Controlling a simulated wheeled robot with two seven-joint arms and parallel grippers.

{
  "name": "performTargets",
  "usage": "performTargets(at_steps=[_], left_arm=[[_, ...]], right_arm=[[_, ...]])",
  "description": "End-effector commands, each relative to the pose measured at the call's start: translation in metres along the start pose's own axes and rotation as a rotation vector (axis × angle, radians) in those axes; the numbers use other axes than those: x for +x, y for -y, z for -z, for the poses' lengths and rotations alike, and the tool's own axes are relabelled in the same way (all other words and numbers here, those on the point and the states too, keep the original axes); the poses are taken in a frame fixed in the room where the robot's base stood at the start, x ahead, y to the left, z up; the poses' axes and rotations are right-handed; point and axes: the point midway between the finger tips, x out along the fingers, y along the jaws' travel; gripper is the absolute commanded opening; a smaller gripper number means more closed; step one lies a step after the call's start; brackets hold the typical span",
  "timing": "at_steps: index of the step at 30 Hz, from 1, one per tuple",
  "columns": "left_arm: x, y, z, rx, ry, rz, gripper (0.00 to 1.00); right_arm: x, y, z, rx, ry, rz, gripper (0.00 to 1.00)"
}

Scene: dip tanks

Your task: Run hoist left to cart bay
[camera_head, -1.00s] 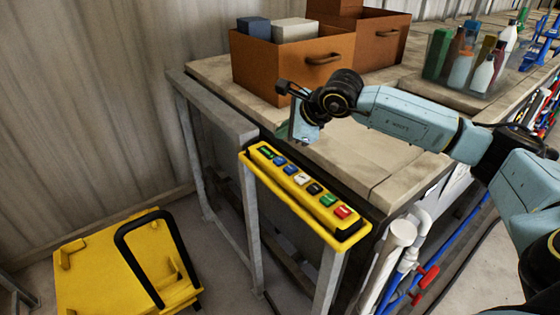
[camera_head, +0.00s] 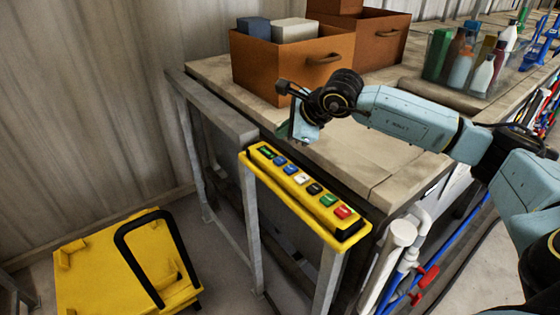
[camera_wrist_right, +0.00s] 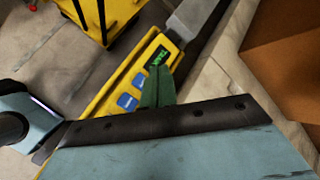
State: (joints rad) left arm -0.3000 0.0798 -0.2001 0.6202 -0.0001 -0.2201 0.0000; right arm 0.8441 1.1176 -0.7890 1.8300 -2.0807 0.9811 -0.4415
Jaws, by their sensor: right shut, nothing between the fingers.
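A yellow control pendant (camera_head: 305,196) with a row of coloured buttons lies along a grey metal frame at the front of the bench. Its green button (camera_head: 267,152) is at the far left end, followed by blue, white, black, green and red ones. My right gripper (camera_head: 283,134) is shut and empty, pointing down by the green end. In the right wrist view the shut fingers (camera_wrist_right: 158,88) overlap the pendant beside the green button (camera_wrist_right: 157,58) and two blue buttons (camera_wrist_right: 128,102). I cannot tell whether the fingertips touch. A yellow cart (camera_head: 110,265) stands on the floor at lower left. No hoist is visible.
Brown boxes (camera_head: 260,70) stand at the back of the bench (camera_head: 390,160). A clear bin of bottles (camera_head: 437,55) is at the upper right. White pipes and a red valve handle (camera_head: 425,277) are below right. Floor between cart and frame is clear.

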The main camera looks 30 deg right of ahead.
Motion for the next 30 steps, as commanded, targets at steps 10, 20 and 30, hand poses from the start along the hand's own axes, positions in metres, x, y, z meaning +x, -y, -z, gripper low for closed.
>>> performTargets(at_steps=[10,20,30], left_arm=[[-0.002,0.000,0.000,0.000,0.000,0.000,0.36],[-0.018,0.000,0.002,0.000,0.000,0.000,0.36],[-0.018,0.000,0.002,0.000,0.000,0.000,0.36]], right_arm=[[-0.002,0.001,-0.002,0.000,0.001,-0.001,0.00],[-0.025,0.018,-0.020,0.000,0.002,-0.001,0.00],[-0.027,0.019,-0.019,0.000,0.000,0.000,0.00]])
